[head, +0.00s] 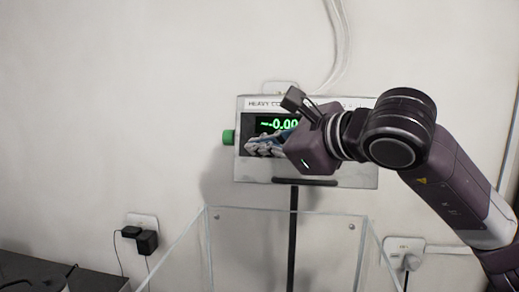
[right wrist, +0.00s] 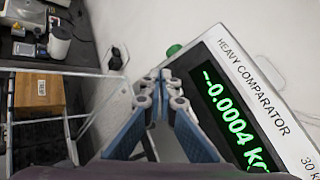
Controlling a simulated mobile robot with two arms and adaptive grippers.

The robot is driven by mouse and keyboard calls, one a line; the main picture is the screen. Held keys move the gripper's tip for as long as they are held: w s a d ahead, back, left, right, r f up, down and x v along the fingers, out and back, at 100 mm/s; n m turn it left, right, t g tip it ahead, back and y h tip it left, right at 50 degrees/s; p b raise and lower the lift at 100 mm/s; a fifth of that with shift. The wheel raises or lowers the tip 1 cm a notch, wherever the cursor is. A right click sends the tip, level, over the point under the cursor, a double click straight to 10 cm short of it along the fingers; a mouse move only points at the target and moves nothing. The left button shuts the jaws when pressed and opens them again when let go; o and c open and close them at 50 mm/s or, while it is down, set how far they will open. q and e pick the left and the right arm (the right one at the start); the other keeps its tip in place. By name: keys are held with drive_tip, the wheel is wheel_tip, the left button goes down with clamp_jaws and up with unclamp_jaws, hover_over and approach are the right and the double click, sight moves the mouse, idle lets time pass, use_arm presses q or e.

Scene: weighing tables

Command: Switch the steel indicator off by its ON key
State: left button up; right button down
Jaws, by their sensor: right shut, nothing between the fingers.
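The steel indicator (head: 252,171), labelled HEAVY COMPARATOR, is mounted on a dark post against the wall. Its display (head: 271,125) is lit green, and the right wrist view shows the display (right wrist: 232,118) reading -0.0004 kg. My right gripper (head: 252,149) is shut and empty in front of the indicator's left face, just below the digits. In the right wrist view my right gripper (right wrist: 160,76) has its fingertips near the panel's left edge; I cannot tell whether they touch it. The ON key is not visible; my gripper and arm cover part of the face. My left gripper is not in view.
A green knob (head: 228,137) sticks out of the indicator's left side. A clear-walled enclosure (head: 235,222) stands below. Wall sockets with plugs (head: 147,241) are at lower left and right.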

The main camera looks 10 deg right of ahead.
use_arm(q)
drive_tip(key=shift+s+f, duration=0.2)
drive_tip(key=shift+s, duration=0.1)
use_arm(e)
drive_tip(key=shift+w+d+f, duration=0.15)
drive_tip(key=shift+w+d, duration=0.05)
drive_tip(key=shift+w, duration=0.35)
use_arm(q)
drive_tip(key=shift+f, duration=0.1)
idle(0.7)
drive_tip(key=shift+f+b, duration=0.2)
drive_tip(key=shift+b, duration=0.15)
use_arm(e)
drive_tip(key=shift+w+d+f, duration=0.15)
drive_tip(key=shift+w, duration=0.2)
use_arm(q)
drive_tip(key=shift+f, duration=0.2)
use_arm(e)
drive_tip(key=shift+w+d+f, duration=0.1)
drive_tip(key=shift+w+d, duration=0.05)
drive_tip(key=shift+w, duration=0.2)
idle(0.4)
use_arm(q)
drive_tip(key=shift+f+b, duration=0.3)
drive_tip(key=shift+b, duration=0.2)
use_arm(e)
drive_tip(key=shift+s+a+r, duration=0.25)
drive_tip(key=shift+s+a, duration=0.05)
drive_tip(key=shift+s, duration=0.4)
